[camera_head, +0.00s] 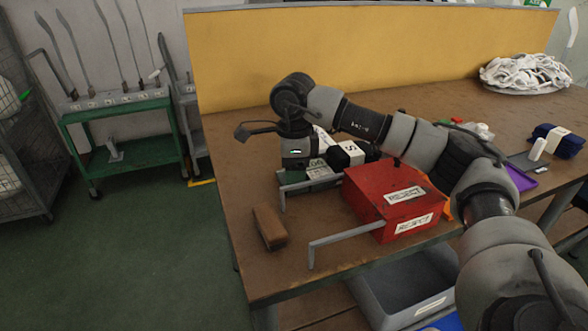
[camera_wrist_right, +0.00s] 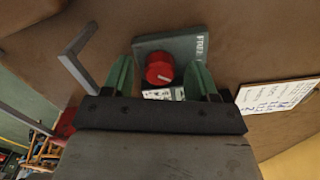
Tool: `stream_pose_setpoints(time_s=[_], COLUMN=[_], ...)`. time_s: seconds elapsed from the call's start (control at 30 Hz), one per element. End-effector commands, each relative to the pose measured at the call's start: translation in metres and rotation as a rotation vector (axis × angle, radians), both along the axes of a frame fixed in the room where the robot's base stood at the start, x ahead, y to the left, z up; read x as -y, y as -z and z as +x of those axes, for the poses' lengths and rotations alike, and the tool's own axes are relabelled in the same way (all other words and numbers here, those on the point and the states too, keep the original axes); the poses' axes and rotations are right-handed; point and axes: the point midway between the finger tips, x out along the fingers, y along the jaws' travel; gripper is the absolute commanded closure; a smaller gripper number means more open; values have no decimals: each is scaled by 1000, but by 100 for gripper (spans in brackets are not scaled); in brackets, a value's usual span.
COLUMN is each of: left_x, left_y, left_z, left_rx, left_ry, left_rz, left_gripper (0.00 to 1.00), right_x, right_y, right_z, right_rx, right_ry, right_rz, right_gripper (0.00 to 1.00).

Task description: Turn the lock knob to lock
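The red lock knob (camera_wrist_right: 159,68) sits on a grey-green box (camera_wrist_right: 172,44) lettered "FREE" in the right wrist view. My right gripper (camera_wrist_right: 160,63) is open, with its two green fingers on either side of the knob and a gap on each side. I cannot tell how far the fingertips are above the box. In the head view my right arm reaches in from the right and its gripper (camera_head: 296,160) points down at the table's left part. The knob is hidden there. My left gripper is not in view.
A red box (camera_head: 364,201) labelled "REJECT" stands right of the gripper on the brown table (camera_head: 235,150). Bent metal brackets (camera_head: 313,250) stick out near the table's front edge. A brown block (camera_head: 269,227) lies front left. A white card (camera_wrist_right: 277,95) lies nearby.

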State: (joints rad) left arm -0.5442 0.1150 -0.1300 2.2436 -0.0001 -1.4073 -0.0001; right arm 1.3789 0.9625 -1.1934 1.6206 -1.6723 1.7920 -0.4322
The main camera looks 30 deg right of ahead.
Motion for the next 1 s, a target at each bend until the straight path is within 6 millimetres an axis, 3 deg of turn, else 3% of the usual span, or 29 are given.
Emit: stream_pose_setpoints(time_s=[0.37,0.8,1.0], left_x=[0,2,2], left_y=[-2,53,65], left_z=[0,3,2], left_rx=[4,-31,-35], left_ry=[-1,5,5], left_rz=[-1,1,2], left_gripper=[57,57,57], right_x=[0,0,0], right_y=[-9,-91,-107], right_z=[0,0,0], right_rx=[0,0,-1], right_ry=[-1,-1,-1], right_rz=[0,1,0], right_gripper=[41,41,41])
